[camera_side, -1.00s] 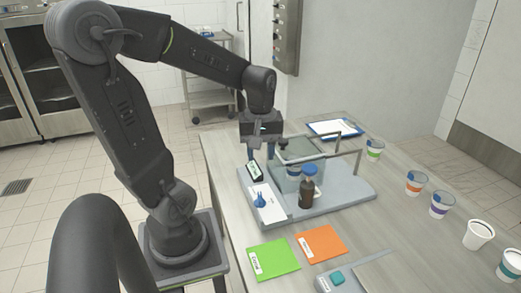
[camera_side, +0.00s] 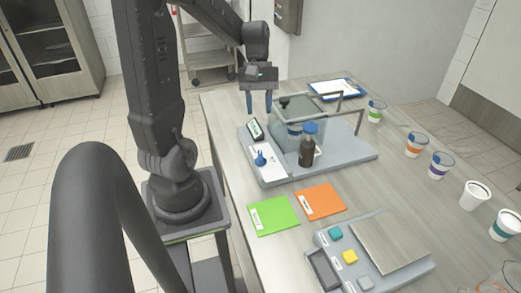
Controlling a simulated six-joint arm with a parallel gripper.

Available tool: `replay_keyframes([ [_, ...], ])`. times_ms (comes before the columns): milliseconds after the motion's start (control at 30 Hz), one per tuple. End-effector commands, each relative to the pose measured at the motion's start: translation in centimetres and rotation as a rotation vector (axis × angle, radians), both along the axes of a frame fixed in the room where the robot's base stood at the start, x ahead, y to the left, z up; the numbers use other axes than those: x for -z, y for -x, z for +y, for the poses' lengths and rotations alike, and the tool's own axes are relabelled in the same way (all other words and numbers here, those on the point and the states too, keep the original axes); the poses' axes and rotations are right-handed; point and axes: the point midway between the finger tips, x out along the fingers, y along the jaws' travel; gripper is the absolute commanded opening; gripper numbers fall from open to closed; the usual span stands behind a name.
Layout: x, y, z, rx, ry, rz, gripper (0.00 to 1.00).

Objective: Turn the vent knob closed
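The cup filler (camera_side: 345,165) stands on the table, with a clear tank (camera_side: 312,122) on its base. A black knob (camera_side: 284,101) sits on top of the tank, and a blue knob (camera_side: 260,158) stands on the white front panel (camera_side: 271,174). I cannot tell from labels which is the vent knob. My gripper (camera_side: 259,112) points down with its two blue fingers apart and nothing between them. It hangs above the small display (camera_side: 255,130), to the left of the black knob and apart from the blue one.
Thin metal posts (camera_side: 359,122) rise at the filler's right. Green (camera_side: 272,216) and orange (camera_side: 320,201) cards, a scale (camera_side: 390,243), a clipboard (camera_side: 335,89) and several cups (camera_side: 440,165) lie around.

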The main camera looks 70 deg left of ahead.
Motion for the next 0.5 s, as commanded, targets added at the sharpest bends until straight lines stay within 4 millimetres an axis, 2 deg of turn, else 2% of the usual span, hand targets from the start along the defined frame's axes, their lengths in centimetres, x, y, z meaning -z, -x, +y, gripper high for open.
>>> replay_keyframes([
  [500, 9.2, 1.0, -3.8, 0.002, 0.001, 0.005, 0.38],
])
